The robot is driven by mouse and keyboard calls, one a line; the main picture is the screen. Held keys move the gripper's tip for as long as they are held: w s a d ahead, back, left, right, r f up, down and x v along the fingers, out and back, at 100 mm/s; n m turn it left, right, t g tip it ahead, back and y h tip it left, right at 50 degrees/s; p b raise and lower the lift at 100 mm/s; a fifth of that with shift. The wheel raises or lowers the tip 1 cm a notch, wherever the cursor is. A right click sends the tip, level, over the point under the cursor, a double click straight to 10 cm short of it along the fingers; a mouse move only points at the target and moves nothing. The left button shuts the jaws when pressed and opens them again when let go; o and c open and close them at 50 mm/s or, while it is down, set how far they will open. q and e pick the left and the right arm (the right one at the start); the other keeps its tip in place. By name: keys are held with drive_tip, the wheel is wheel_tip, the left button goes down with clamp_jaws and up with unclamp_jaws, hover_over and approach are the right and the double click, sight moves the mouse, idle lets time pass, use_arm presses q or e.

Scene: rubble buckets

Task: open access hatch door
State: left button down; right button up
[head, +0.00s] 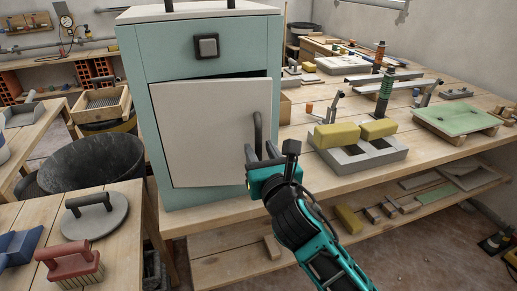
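The access hatch door (205,130) is a pale panel on the front of a teal cabinet (140,60). It stands slightly ajar, with a dark gap along its top edge toward the right. A dark vertical bar handle (258,127) is near its right edge. My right gripper (262,153) is at the lower end of this handle, its two dark fingers apart, one to each side of the handle's lower end. Whether a finger touches the handle cannot be told. My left gripper is not in view.
A drawer with a square dark knob (207,46) is above the door. A workbench (330,180) with yellow blocks (337,135) on a grey block stands right of the cabinet. At left are a black bucket (95,165) and a table with a float (95,215) and a red brush (70,262).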

drive_tip(key=shift+x, duration=0.9)
clamp_jaws()
